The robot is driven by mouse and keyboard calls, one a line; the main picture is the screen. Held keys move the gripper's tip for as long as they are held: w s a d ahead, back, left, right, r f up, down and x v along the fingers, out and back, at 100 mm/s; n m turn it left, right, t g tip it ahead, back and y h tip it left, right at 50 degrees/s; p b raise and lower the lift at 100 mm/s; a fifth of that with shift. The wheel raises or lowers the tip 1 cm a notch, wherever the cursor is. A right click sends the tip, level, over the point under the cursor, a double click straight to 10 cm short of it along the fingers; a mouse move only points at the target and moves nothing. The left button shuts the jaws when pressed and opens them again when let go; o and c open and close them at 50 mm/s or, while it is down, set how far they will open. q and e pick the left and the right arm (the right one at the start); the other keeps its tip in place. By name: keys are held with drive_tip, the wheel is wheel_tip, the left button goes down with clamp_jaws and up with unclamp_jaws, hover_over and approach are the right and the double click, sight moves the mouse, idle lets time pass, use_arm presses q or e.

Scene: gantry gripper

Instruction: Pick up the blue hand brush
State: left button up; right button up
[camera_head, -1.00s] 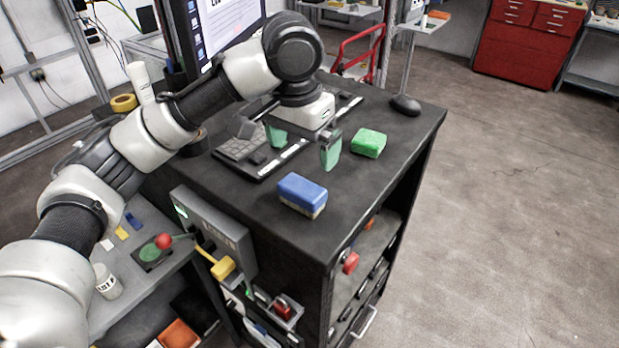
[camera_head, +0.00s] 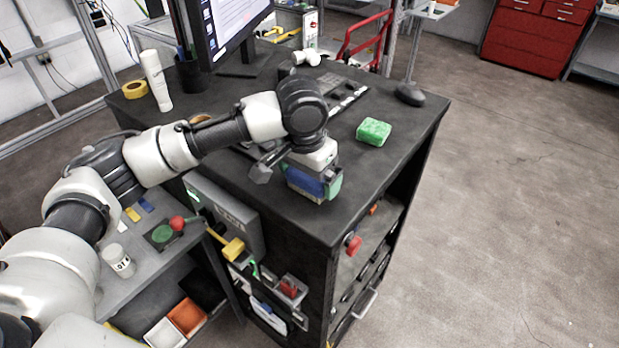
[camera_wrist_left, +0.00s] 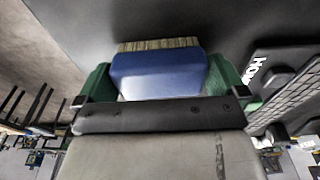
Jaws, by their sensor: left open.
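The blue hand brush (camera_head: 306,182) is on the black cabinet top (camera_head: 262,215), near its front part. In the left wrist view the brush (camera_wrist_left: 157,75) shows its blue body, with tan bristles along the far side. My left gripper (camera_head: 312,185) is right over the brush, open, with its green finger pads on either side of it. In the left wrist view my left gripper (camera_wrist_left: 158,82) has one pad at each end of the brush; I cannot tell whether they touch it. The gripper body hides part of the brush in the head view. My right gripper is not in view.
A green block (camera_head: 373,132) lies to the right on the cabinet top. A black mouse (camera_head: 410,94) is at the far right corner. A keyboard (camera_wrist_left: 295,105) lies beside the gripper.

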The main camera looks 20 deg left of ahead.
use_arm(q)
drive_tip(key=shift+c, duration=1.1)
drive_tip(key=shift+r, duration=0.1)
drive_tip(key=c, duration=0.4)
drive_tip(key=shift+c, duration=0.2)
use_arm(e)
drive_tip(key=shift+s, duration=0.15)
